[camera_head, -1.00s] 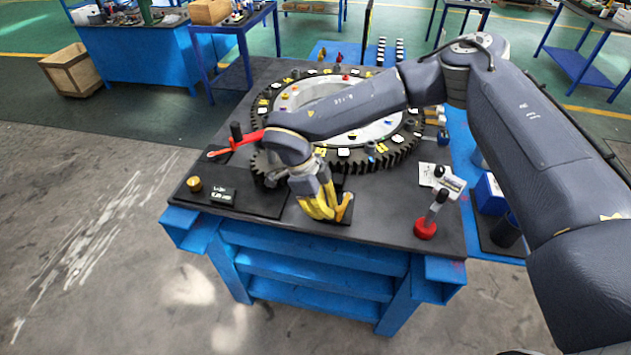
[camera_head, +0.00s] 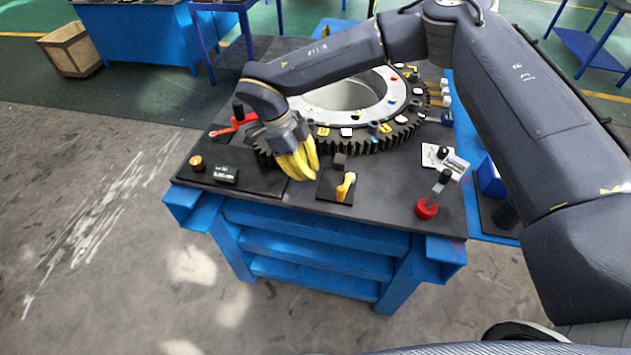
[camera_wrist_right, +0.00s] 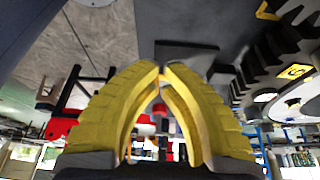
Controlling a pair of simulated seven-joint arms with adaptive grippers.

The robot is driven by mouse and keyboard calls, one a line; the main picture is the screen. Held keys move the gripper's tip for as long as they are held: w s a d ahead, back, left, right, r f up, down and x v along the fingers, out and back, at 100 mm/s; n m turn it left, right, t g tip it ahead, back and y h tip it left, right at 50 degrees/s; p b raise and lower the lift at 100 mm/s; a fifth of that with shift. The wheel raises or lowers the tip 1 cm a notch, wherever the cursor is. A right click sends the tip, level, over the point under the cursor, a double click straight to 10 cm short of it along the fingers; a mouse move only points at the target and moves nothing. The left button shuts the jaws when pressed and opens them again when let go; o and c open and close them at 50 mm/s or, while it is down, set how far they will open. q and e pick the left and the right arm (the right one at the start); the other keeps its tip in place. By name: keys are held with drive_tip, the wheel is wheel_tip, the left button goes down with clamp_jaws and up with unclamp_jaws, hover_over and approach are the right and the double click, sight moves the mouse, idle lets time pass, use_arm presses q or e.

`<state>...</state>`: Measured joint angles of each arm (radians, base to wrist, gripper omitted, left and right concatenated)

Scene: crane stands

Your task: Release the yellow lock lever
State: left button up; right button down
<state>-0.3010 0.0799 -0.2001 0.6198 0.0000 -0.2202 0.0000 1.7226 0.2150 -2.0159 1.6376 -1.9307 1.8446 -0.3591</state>
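The yellow lock lever (camera_head: 346,187) stands on a small black base plate (camera_head: 328,193) near the front edge of the dark table top, in the head view. My right gripper (camera_head: 303,176) has yellow fingers and is just left of the lever, apart from it. In the wrist view its fingertips (camera_wrist_right: 161,70) come together with almost no gap and nothing visible between them. I do not make out the lever in the wrist view. My left gripper is not in view.
A large toothed ring (camera_head: 375,137) lies behind the lever. A red lever with a black knob (camera_head: 237,122) is to the left, near a small display (camera_head: 226,174) and a brass knob (camera_head: 196,163). A red-based handle (camera_head: 427,208) stands at the right.

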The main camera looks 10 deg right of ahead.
drive_tip(key=shift+v, duration=2.7)
drive_tip(key=shift+w, duration=0.15)
